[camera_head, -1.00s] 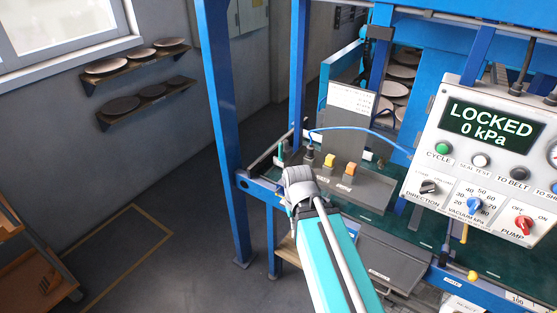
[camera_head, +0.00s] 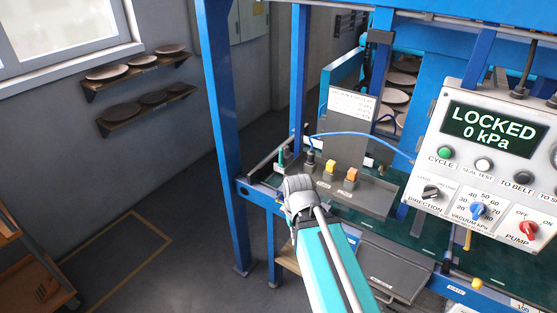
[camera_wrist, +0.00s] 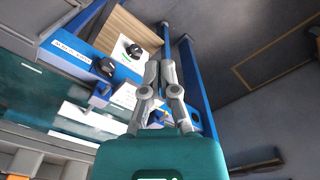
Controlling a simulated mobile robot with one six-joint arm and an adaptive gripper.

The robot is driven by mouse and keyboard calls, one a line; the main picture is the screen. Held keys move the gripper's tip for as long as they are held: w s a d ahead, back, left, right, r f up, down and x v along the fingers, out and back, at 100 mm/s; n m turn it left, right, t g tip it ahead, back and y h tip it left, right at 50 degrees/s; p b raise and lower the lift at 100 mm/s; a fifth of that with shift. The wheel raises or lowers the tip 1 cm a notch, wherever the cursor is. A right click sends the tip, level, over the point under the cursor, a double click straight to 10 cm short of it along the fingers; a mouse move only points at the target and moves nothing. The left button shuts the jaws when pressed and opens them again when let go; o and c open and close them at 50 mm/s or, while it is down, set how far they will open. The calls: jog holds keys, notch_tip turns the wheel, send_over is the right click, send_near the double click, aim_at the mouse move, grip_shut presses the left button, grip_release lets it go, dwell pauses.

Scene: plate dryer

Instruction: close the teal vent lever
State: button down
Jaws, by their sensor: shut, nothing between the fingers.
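A small upright teal piece (camera_head: 281,158) stands at the left end of the grey control panel in the head view. It looks like the vent lever, but it is too small to tell its position. I cannot make it out in the wrist view. My gripper (camera_wrist: 160,66) shows in the wrist view with its fingers together and nothing between them. It is over the blue machine frame, with two black knobs (camera_wrist: 104,68) (camera_wrist: 133,51) to its left. In the head view my arm hides the gripper.
The grey panel (camera_head: 372,197) carries a yellow switch (camera_head: 330,167) and an orange switch (camera_head: 351,175). A blue hose arches above it. The control box (camera_head: 485,175) at right reads LOCKED, 0 kPa. A blue post (camera_head: 222,140) stands left, with open floor beyond.

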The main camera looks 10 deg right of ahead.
jog(key=shift+w+r, duration=0.1)
dwell(0.6)
jog(key=w+d+r+m+t+y+p, duration=0.2)
jog(key=w+d+r+m+y+p, duration=0.2)
jog(key=w+r+m, duration=0.4)
jog(key=w+d+r+m+t+y+p, duration=0.3)
jog(key=w+d+r+m+p, duration=0.4)
jog(key=m, duration=0.9)
jog(key=w+d+r, duration=0.2)
jog(key=w, duration=0.1)
jog(key=shift+w+r+m+y, duration=0.15)
jog(key=shift+w+m+y, duration=0.1)
jog(key=shift+m+y, duration=0.15)
jog(key=shift+w+f, duration=0.1)
jog(key=shift+f, duration=0.1)
